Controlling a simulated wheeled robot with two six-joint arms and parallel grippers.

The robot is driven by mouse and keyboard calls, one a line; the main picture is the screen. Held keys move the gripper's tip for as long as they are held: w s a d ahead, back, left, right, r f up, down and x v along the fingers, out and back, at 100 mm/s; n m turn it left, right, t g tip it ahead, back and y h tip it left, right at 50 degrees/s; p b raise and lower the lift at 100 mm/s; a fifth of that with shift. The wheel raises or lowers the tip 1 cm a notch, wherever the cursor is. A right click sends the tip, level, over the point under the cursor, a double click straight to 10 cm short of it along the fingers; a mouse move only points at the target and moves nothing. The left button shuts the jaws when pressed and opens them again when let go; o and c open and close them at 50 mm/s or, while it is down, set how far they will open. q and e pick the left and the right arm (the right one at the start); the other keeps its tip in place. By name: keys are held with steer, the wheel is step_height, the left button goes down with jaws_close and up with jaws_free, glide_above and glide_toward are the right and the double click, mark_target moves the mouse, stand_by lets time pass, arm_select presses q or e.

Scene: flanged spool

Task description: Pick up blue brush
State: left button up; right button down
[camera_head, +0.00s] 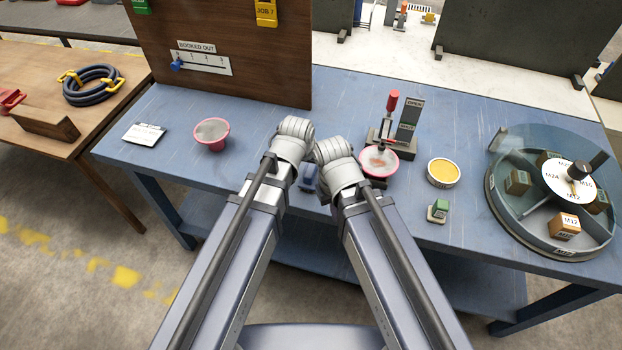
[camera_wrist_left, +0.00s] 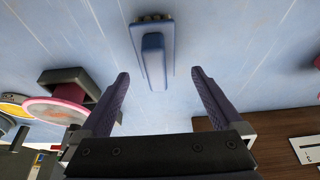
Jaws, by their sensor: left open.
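The blue brush (camera_wrist_left: 153,55) lies on the blue workbench in the left wrist view, with its raised handle towards me and a row of bristle tufts at its far edge. In the head view, a small blue part of it (camera_head: 309,178) shows between my two forearms; the rest is hidden. My left gripper (camera_wrist_left: 160,74) is open and empty, its two dark fingers apart, with the brush handle's near end between and just beyond the fingertips. It seems to be above the brush. In the head view, wrists hide the fingers of both arms.
A glass-covered carousel (camera_head: 545,247) is far right.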

mark_target(312, 170)
arm_select(q)
steer(key=shift+b+x, duration=2.45)
steer(key=shift+x, duration=0.2)
steer(key=shift+s+d, duration=0.2)
steer(key=c, duration=1.5)
steer(key=shift+r, duration=0.1)
step_height(312, 170, up, 10)
steer(key=p, duration=1)
